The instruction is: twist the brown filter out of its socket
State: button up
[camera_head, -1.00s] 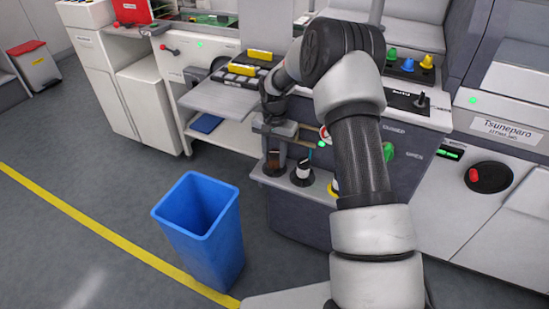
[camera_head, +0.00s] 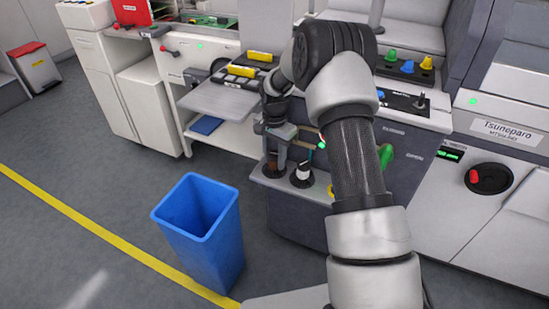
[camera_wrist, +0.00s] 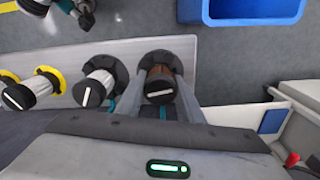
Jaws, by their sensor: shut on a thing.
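The brown filter (camera_wrist: 159,82) stands in a dark round socket (camera_wrist: 161,58) at the right end of a row in the wrist view. Its dark end cap has a white line lying nearly level, slightly tilted. My gripper (camera_wrist: 160,92) is shut on the filter, with one finger on each side. In the head view, my gripper (camera_head: 277,153) reaches down over the filter (camera_head: 272,165), which is partly hidden. Whether the filter has lifted at all from the socket cannot be told.
A white filter (camera_wrist: 95,86) stands in the neighbouring socket, close to my left finger in the wrist view. Another white filter with a yellow ring (camera_wrist: 42,88) is further left. A blue bin (camera_head: 203,235) stands on the floor in front, with free floor around it.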

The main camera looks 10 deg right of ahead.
aim_at(274, 153)
jog(key=shift+r+p, duration=1.8)
jog(key=shift+r, duration=1.2)
